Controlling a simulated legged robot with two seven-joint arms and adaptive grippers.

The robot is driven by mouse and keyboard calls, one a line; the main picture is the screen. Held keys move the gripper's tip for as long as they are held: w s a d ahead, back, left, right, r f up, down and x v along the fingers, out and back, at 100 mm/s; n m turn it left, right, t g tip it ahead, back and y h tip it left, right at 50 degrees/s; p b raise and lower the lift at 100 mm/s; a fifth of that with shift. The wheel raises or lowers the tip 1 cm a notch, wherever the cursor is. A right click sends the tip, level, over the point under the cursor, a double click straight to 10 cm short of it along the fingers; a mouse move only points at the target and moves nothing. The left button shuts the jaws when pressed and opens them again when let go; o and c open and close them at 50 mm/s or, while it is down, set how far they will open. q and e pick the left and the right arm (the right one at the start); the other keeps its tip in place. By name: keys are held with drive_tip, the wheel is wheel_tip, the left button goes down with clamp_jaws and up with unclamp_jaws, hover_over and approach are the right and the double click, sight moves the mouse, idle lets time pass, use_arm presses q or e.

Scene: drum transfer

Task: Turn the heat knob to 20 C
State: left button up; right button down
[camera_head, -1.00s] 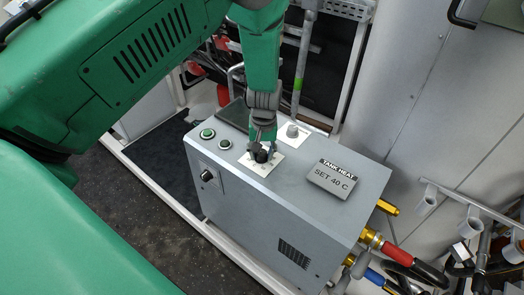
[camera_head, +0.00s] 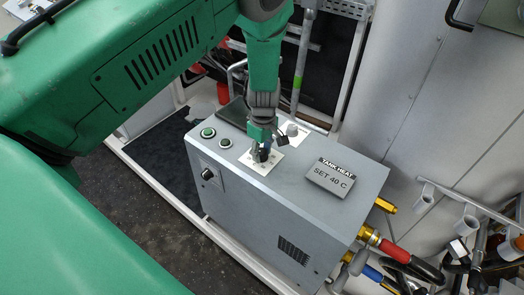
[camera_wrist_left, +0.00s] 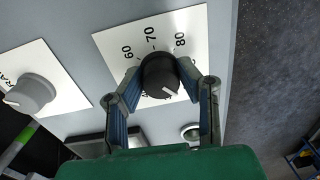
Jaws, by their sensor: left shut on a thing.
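The black heat knob (camera_wrist_left: 160,77) sits on a white scale plate (camera_wrist_left: 110,45) on top of the grey heater box. The numbers 60, 70 and 80 show in the left wrist view; others are hidden by the knob and fingers. A small pale mark shows on the knob's lower right side in that view. My left gripper (camera_head: 262,153) is shut on the knob, one finger on each side. The tank heat sign (camera_head: 331,174) reads SET 40 C. My right gripper is not in view.
The grey heater box (camera_head: 290,215) also bears a grey knob (camera_wrist_left: 30,95) on its own plate and two green buttons (camera_head: 208,132). Hoses with red (camera_head: 395,251) and blue sleeves stand at the right.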

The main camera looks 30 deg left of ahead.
sight(264, 150)
use_arm(q)
drive_tip(key=shift+s+d+f+n, duration=0.1)
drive_tip(key=shift+d+n, duration=0.05)
drive_tip(key=shift+n, duration=0.55)
drive_tip(key=o, duration=1.1)
drive_tip(key=shift+w+r, duration=0.2)
drive_tip(key=shift+r, duration=0.2)
drive_tip(key=r, duration=1.1)
drive_tip(key=shift+w+r, duration=0.1)
drive_tip(key=shift+w, duration=0.15)
